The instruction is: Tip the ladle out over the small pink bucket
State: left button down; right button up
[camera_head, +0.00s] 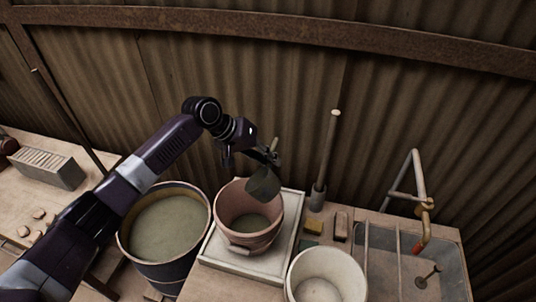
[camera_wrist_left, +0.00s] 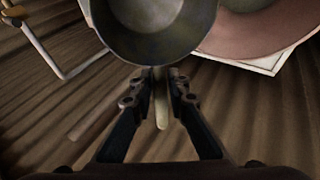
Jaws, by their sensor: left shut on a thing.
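The small pink bucket (camera_head: 234,215) stands on a white square tray (camera_head: 239,263) with grey-green material low inside it. My left gripper (camera_head: 272,156) is above the bucket's back right side, shut on the ladle's handle. The ladle's dark cup (camera_head: 263,185) hangs tilted over the right part of the bucket's mouth. In the left wrist view the gripper fingers (camera_wrist_left: 157,78) close on the handle and the ladle cup (camera_wrist_left: 150,25) shows beyond them. The pink bucket (camera_wrist_left: 270,38) is at upper right there. I cannot tell how much is in the cup. My right gripper is not in view.
A large dark bucket (camera_head: 165,228) of grey-green material stands left of the tray. A white bucket (camera_head: 326,278) is at front right. A sink (camera_head: 440,262) with a tap (camera_head: 424,205) is at right. An upright pole (camera_head: 327,150) stands behind. The corrugated wall (camera_head: 300,90) closes the back.

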pick_arm(q)
jog(key=shift+d+f+m+y+b, duration=0.15)
jog(key=shift+f+y, duration=0.05)
jog(key=shift+y, duration=0.4)
jog(key=shift+d+f+m+y+b, duration=0.15)
jog(key=shift+f+y, duration=0.05)
jog(key=shift+y, duration=0.4)
jog(key=y, duration=0.2)
jog(key=r+t+y, duration=0.1)
jog(key=y, duration=0.1)
jog(key=m+y, duration=0.1)
jog(key=y, duration=0.1)
jog(key=shift+r+t, duration=0.25)
jog(key=shift+t, duration=0.15)
